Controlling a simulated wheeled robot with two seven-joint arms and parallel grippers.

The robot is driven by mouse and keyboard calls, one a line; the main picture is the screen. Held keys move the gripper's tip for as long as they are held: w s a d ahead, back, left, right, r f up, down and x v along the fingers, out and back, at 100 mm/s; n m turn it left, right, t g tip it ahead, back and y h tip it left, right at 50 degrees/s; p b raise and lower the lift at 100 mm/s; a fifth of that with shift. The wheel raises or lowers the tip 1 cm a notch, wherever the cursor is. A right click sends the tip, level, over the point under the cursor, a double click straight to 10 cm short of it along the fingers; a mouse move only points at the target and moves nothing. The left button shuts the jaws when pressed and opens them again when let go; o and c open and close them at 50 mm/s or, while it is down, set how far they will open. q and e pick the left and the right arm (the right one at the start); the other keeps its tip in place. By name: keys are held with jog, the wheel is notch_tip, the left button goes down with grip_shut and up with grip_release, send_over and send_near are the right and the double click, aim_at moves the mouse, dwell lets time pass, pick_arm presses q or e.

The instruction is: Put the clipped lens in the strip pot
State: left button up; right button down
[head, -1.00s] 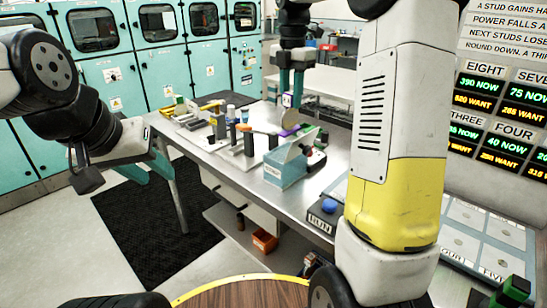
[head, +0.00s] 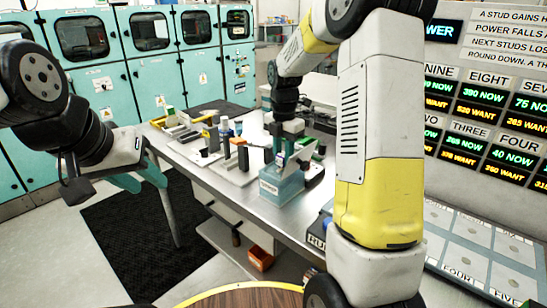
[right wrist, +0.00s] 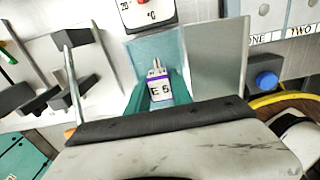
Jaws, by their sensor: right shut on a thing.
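My right gripper (right wrist: 161,90) is shut on a white block marked E 5 (right wrist: 160,92) with a purple band and small metal prongs, apparently the clip of the clipped lens. The lens itself cannot be made out. In the head view my right gripper (head: 284,150) is over the strip pot (head: 281,188), a teal box with a white front label. The pot also shows in the right wrist view (right wrist: 140,52), behind the prongs. I cannot tell how far the prongs reach into it. My left gripper (head: 138,181) hangs off the table's left side; its finger gap is unclear.
The metal table (head: 245,205) holds several upright blocks and small pots left of the strip pot. A display unit marked °C (right wrist: 147,14) stands close by the pot. A blue button (right wrist: 266,80) is to its right in the wrist view. An orange bin (head: 260,257) is below.

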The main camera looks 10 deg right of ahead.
jog(key=shift+f, duration=0.9)
jog(key=c, duration=1.4)
grip_release()
jog(key=shift+f, duration=0.15)
